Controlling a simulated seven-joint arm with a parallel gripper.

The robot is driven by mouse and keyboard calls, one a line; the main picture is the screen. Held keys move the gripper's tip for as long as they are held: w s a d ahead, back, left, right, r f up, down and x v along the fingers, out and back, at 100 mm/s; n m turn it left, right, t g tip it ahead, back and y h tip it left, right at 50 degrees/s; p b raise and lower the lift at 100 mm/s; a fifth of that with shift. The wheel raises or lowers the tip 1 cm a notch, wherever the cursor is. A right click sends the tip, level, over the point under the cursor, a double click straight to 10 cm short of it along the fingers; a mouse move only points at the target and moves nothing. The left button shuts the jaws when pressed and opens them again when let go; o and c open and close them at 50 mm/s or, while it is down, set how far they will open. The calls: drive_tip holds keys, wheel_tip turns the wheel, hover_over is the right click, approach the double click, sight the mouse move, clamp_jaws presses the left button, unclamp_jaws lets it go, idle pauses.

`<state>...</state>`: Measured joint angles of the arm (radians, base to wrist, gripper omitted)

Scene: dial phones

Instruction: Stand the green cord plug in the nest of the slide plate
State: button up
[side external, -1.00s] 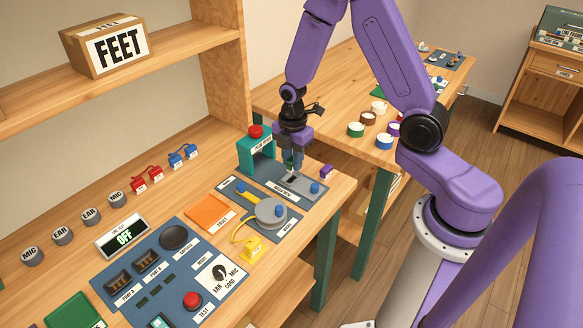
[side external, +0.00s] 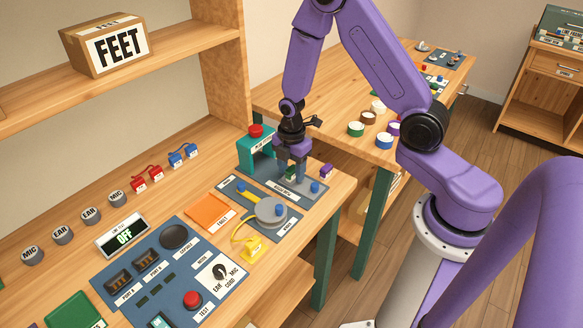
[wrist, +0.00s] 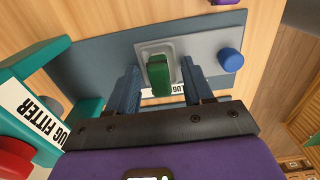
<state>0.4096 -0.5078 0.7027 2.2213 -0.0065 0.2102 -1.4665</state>
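The green cord plug (wrist: 160,76) is between my gripper's two fingers in the wrist view. It is upright at the light grey nest (wrist: 144,50) of the slide plate (wrist: 205,48); I cannot tell if it is fully seated. My gripper (wrist: 160,88) is open, with a small gap on each side of the plug. The slide plate has a blue knob (wrist: 230,60) to the right of the nest.
The teal plug fitter (side external: 256,150) with a red button (side external: 255,131) stands close to the left of my gripper. A purple plug (side external: 326,171) sits at the right near the bench edge.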

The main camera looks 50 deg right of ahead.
sight(292, 168)
wheel_tip(292, 168, up, 11)
drive_tip(key=s+a+r+m, duration=0.1)
drive_tip(key=s+a+r, duration=0.3)
drive_tip(key=s+a, duration=0.1)
drive_tip(key=s+a+r+m, duration=0.1)
drive_tip(key=s+r+m, duration=0.1)
drive_tip(key=s, duration=0.8)
drive_tip(key=s+a+r+m, duration=0.1)
drive_tip(key=s+r+m, duration=0.1)
drive_tip(key=s, duration=0.8)
drive_tip(key=shift+a+r, duration=0.4)
drive_tip(key=shift+r, duration=0.2)
idle(0.6)
